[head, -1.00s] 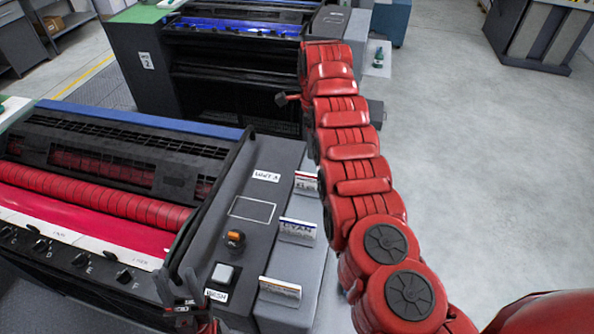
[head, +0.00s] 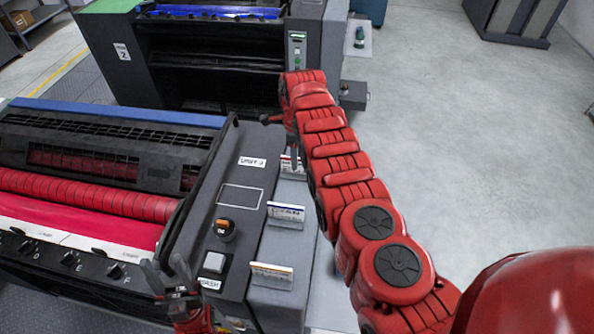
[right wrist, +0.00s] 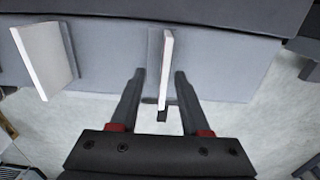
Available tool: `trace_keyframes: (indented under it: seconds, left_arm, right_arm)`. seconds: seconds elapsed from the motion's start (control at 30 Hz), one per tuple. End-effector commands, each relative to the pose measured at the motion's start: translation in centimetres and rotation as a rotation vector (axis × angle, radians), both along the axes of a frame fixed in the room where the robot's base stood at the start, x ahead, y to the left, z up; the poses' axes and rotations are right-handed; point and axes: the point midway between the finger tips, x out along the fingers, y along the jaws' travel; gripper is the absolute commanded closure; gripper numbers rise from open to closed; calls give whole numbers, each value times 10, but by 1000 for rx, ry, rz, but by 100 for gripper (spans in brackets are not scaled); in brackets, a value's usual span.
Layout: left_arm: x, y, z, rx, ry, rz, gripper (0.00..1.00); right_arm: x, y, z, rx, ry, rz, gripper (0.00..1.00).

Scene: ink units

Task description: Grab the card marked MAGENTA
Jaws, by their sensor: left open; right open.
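Three cards stand upright on the grey ledge beside the near unit. The far card (head: 290,163) is partly hidden by my right arm, and its marking cannot be read now. The middle card (head: 285,214) has blue lettering, and the near card (head: 271,274) has an orange-brown top edge. My right gripper (head: 284,128) is at the far card, mostly hidden by its own arm. In the right wrist view its open fingers (right wrist: 155,88) straddle a white card (right wrist: 166,62) seen nearly edge-on, not clamped. Another card (right wrist: 42,62) stands to the left. My left gripper (head: 168,282) is open and empty at the bottom.
The near unit's console (head: 230,205) has an orange knob (head: 223,229) and a pale button (head: 214,262) left of the cards. A second unit (head: 205,75) stands behind. Open grey floor (head: 450,140) lies to the right.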

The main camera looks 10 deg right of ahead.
Motion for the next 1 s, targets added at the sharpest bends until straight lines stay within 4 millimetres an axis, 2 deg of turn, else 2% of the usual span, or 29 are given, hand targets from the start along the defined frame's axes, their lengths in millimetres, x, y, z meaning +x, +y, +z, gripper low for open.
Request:
trace_keyframes:
  seconds: [0.03,0.3,0.4,0.63,0.9,1.0]
  left_arm:
    - [0,0,-13,0,0,0,50]
    - [0,0,-56,0,0,0,50]
    - [0,0,-61,0,0,0,50]
    - [0,0,-58,0,0,0,50]
    - [0,0,-58,0,0,0,50]
    - [0,0,-58,0,0,0,50]
  right_arm:
    - [0,-1,-10,0,1,-1,54]
    - [3,-5,-41,-1,0,0,54]
    - [2,-5,-49,-1,3,-1,54]
    - [3,-4,-47,-1,1,0,54]
    - [3,-4,-47,-1,0,0,100]
    - [3,-4,-47,-1,1,0,100]
